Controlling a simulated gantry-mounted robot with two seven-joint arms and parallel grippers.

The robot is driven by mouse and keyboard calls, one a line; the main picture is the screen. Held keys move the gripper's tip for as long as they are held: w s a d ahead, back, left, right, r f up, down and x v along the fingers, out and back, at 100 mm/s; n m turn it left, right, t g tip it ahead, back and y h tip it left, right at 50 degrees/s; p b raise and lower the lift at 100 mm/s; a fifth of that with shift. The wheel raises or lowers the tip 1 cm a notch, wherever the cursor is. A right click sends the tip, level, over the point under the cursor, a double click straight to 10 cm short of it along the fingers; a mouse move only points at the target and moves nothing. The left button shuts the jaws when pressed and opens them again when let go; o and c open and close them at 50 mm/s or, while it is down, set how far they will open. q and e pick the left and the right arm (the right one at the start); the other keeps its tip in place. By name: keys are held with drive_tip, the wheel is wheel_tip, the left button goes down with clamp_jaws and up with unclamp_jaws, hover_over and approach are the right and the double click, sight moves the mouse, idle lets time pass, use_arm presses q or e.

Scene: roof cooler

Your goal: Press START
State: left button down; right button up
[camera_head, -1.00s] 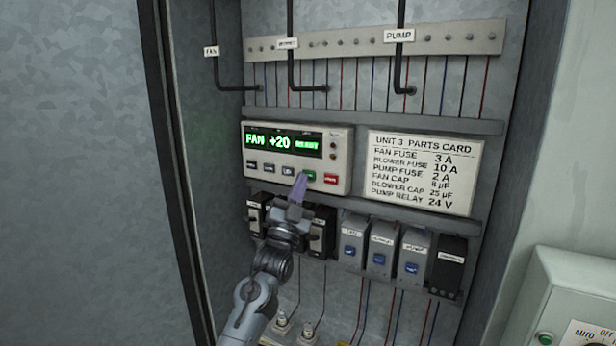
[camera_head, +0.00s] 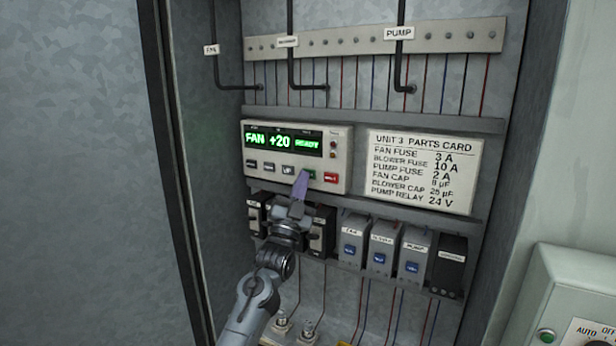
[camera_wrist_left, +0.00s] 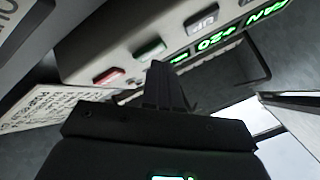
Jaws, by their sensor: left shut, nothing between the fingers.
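The control panel (camera_head: 258,180) has a lit green display (camera_head: 282,142) reading "FAN +20 READY". Below it is a row of buttons. The green button (camera_head: 311,174) is partly hidden by my left gripper (camera_head: 301,178), which is shut and empty, its tip pointing up at the button. In the left wrist view the green button (camera_wrist_left: 150,50) lies just beyond the tip of the left gripper (camera_wrist_left: 158,70). I cannot tell whether they touch. Its lettering is too small to read. My right gripper is not in view.
A red button (camera_head: 331,177) sits right of the green one, and an UP button (camera_head: 288,170) left of it. A parts card (camera_head: 424,172) is mounted to the right. Dark and grey modules (camera_head: 382,252) line the rail below. The cabinet wall stands close on the left.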

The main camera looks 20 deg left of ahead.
use_arm(q)
drive_tip(key=shift+w+f+y, duration=0.1)
drive_tip(key=shift+w+y, duration=0.05)
drive_tip(key=shift+y, duration=0.15)
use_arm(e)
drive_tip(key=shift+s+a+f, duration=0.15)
use_arm(q)
drive_tip(key=shift+w+f+b, duration=0.25)
drive_tip(key=shift+f+b, duration=0.05)
drive_tip(key=shift+f, duration=0.35)
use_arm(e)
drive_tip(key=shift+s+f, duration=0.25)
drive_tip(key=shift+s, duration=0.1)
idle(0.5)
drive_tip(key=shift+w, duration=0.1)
use_arm(q)
drive_tip(key=shift+s+d+r, duration=0.1)
drive_tip(key=shift+s+r, duration=0.1)
drive_tip(key=shift+r, duration=0.1)
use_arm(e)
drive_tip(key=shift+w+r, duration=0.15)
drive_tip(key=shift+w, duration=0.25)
use_arm(q)
drive_tip(key=shift+s+r, duration=0.1)
drive_tip(key=shift+r, duration=0.05)
